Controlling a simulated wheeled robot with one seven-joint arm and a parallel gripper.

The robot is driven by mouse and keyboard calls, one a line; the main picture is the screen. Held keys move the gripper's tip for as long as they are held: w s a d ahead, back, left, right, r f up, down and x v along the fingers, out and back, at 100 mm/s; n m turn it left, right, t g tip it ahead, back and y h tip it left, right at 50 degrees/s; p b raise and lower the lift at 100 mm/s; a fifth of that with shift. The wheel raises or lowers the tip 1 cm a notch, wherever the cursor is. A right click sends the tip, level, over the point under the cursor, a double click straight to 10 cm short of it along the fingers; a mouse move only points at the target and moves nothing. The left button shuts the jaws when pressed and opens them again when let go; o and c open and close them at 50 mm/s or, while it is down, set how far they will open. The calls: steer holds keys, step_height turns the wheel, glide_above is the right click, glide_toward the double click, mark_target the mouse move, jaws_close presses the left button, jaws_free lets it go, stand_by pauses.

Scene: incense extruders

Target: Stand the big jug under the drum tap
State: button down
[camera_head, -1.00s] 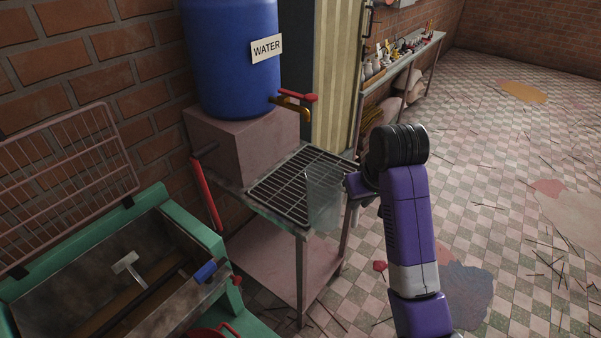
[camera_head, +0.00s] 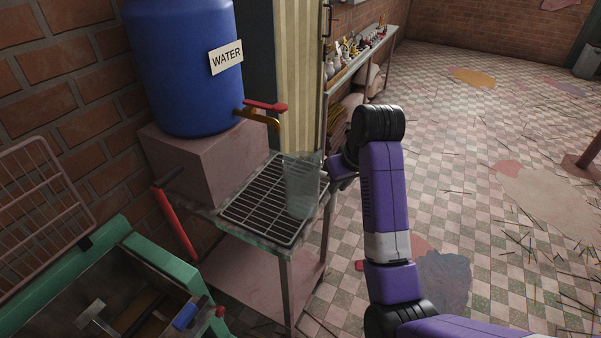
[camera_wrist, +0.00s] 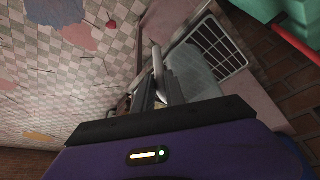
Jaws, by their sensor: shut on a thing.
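The big jug (camera_head: 301,186) is clear and upright, over the right part of the wire rack (camera_head: 250,208) on the stand. I cannot tell whether its base touches the rack. My gripper (camera_head: 328,172) is shut on the jug's right side, and the wrist view shows my fingers (camera_wrist: 160,78) at the see-through jug (camera_wrist: 193,72). The blue water drum (camera_head: 180,65) sits on a pinkish block. Its brass tap (camera_head: 258,117) with a red lever (camera_head: 265,105) points out over the rack's back, up and left of the jug.
A red bar (camera_head: 175,225) sticks out at the stand's left. A green-framed trough (camera_head: 75,270) with an open wire lid (camera_head: 40,195) stands at front left. A long shelf (camera_head: 365,50) with small bottles runs behind.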

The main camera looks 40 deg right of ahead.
mark_target(313, 162)
steer(key=shift+w+d+f+p, duration=0.55)
steer(key=shift+w+d, duration=0.3)
steer(key=shift+w, duration=1.5)
steer(key=shift+w+d+f+p, duration=0.55)
steer(key=shift+w+d, duration=0.3)
steer(key=shift+w, duration=1.5)
steer(key=shift+w+d+f+p, duration=0.4)
steer(key=shift+w+d+f, duration=0.35)
steer(key=shift+w, duration=1.6)
steer(key=shift+d, duration=0.1)
steer(key=c, duration=1.4)
jaws_free()
